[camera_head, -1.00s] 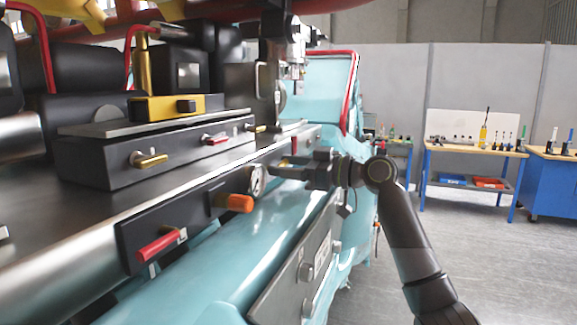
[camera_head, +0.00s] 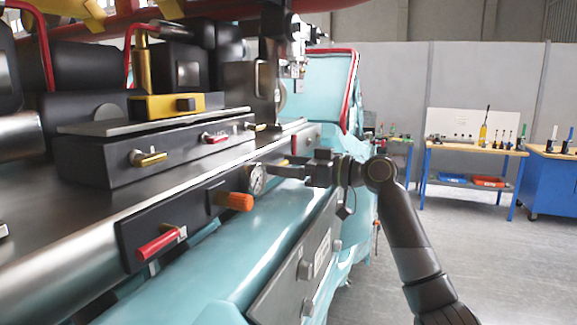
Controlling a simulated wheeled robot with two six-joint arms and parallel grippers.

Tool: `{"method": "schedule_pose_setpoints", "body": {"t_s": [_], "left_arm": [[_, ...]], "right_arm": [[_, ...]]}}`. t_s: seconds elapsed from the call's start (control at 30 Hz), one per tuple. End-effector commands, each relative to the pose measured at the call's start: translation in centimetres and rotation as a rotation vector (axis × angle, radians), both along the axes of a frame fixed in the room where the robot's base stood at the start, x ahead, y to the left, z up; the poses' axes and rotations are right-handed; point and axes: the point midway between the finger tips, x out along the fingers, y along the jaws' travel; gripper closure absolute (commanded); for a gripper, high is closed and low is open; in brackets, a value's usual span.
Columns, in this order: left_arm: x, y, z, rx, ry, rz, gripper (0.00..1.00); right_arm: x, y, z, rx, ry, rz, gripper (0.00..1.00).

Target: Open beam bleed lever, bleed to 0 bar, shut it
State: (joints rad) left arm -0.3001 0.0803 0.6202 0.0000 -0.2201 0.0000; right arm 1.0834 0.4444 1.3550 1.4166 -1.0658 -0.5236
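A dark valve block (camera_head: 140,236) runs along the beam's side. It carries a lever with a red handle (camera_head: 158,245), an orange ribbed knob (camera_head: 236,202) and a round white-faced gauge (camera_head: 256,180). The gauge's needle is too small to read. My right gripper (camera_head: 278,166) points left, just right of the gauge at the block's far end. Its two fingers look apart, one above the other. Whether a lever lies between them is hidden or too small to tell. The red-handled lever is well away from it. My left gripper is not in view.
An upper dark block (camera_head: 110,165) with a brass lever (camera_head: 150,159) and a small red lever (camera_head: 214,138) sits on the beam. Teal bodywork (camera_head: 262,235) lies below. Workbenches (camera_head: 470,147) stand at the back right, beyond open floor.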

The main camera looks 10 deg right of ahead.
Motion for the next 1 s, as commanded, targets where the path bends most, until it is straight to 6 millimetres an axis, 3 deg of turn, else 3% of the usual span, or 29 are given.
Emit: {"method": "schedule_pose_setpoints", "body": {"t_s": [0.23, 0.37, 1.0], "left_arm": [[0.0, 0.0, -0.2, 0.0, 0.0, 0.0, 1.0], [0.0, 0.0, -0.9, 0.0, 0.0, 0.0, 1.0], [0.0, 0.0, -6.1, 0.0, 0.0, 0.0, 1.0]], "right_arm": [[-0.1, -0.2, -0.1, -0.001, 0.0, 0.0, 0.26], [-0.7, -1.3, -0.3, -0.003, -0.003, -0.002, 0.26], [-7.7, -11.7, -0.4, -0.004, 0.0, -0.005, 0.26]]}}
